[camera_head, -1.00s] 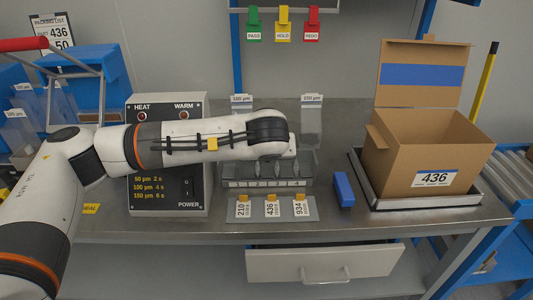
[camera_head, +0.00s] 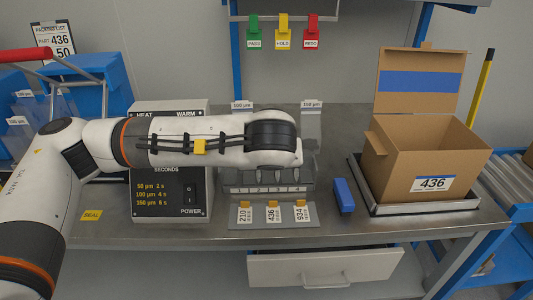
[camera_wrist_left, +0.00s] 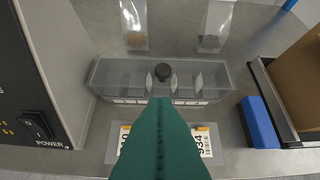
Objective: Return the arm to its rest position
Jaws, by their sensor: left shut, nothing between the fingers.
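My left arm comes in from the left in the head view and stretches across the front of the black heat box. Its wrist end is above the grey compartment tray (camera_head: 268,188), and the gripper is hidden beneath it in that view. In the left wrist view my left gripper (camera_wrist_left: 159,103) shows as green tapered fingers pressed together along a seam, with nothing between them. The fingers point toward the tray, which also shows there (camera_wrist_left: 108,78). My right gripper is not in view.
The heat box (camera_head: 168,190) stands left of the tray. Numbered cards (camera_head: 272,212) lie in front of the tray. A blue block (camera_head: 344,196) and an open carton (camera_head: 425,160) on a scale are to the right. Green, yellow and red tags (camera_head: 283,32) hang at the back.

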